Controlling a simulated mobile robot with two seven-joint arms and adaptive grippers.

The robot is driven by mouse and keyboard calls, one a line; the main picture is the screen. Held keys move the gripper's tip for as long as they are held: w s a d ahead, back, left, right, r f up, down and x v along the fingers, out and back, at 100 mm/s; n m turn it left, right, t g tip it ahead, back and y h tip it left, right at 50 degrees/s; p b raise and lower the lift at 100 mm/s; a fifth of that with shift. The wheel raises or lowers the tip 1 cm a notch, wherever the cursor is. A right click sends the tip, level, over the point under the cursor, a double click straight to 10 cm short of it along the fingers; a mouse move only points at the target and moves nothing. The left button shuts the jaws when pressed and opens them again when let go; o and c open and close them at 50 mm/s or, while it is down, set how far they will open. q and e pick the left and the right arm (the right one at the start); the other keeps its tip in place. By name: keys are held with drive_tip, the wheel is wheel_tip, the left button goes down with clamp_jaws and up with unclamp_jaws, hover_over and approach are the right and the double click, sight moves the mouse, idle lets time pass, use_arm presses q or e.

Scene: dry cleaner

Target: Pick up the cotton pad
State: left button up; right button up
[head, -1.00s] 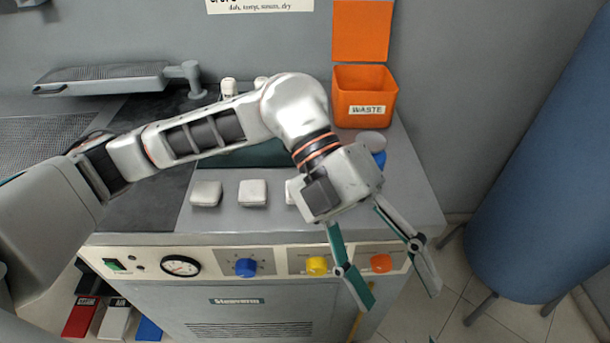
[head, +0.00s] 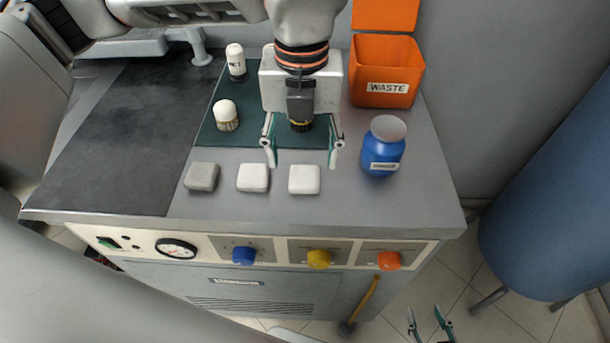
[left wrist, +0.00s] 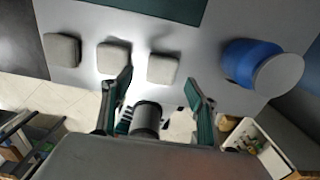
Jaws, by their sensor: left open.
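Three small square pads lie in a row near the machine's front edge: a greyer left one (head: 202,177), a white middle one (head: 252,177) and a white right one (head: 304,179). My left gripper (head: 303,158) is open and empty, pointing down above the row, with the right pad between the lines of its fingers. In the left wrist view the right pad (left wrist: 162,69) shows beyond the gap between the fingers (left wrist: 160,88); the left finger's tip overlaps the middle pad (left wrist: 114,57). My right gripper (head: 428,318) is low at the bottom edge, fingers apart, far from the pads.
A blue bottle with a grey cap (head: 383,150) stands right of the pads. Behind are an orange waste bin (head: 386,75), a brush (head: 226,116) and a white bottle (head: 236,62) by the green mat (head: 208,133). The front strip of grey top is clear.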

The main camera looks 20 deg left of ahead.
sight(304, 175)
use_arm(q)
wheel_tip(304, 175, down, 5)
drive_tip(key=shift+d+r, duration=0.15)
drive_tip(key=shift+r, duration=0.05)
drive_tip(key=c, duration=1)
drive_tip(key=shift+o, duration=0.2)
drive_tip(key=shift+r, duration=0.15)
wheel_tip(304, 175, up, 20)
drive_tip(key=p, duration=0.1)
drive_tip(key=shift+c, duration=0.6)
